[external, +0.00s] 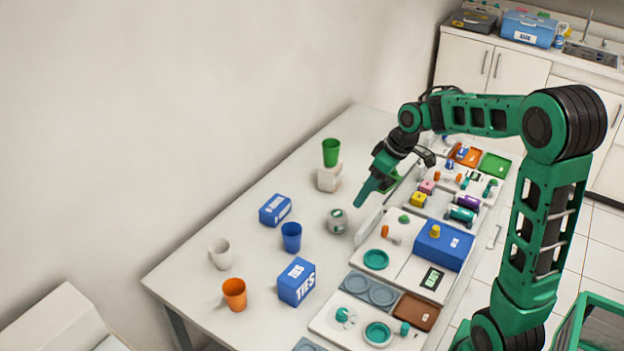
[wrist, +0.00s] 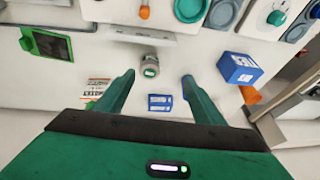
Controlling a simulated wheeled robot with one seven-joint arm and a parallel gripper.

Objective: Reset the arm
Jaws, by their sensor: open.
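My green gripper (external: 362,192) hangs above the table (external: 190,277) in the external view, pointing down toward the left. In the wrist view its two fingers (wrist: 158,77) are spread wide with nothing between them. A grey jar with a green label (external: 337,221) stands on the table below and to the left of the fingertips. The jar also shows in the wrist view (wrist: 149,66), beyond the gap between the fingers. The gripper appears apart from the jar and the tabletop.
Blue boxes (external: 297,282) (external: 275,209), a blue cup (external: 291,237), an orange cup (external: 234,294), a white mug (external: 220,254) and a green cup (external: 331,152) on a white block stand around. Trays with dental items, including a blue case (external: 443,246), line the right side.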

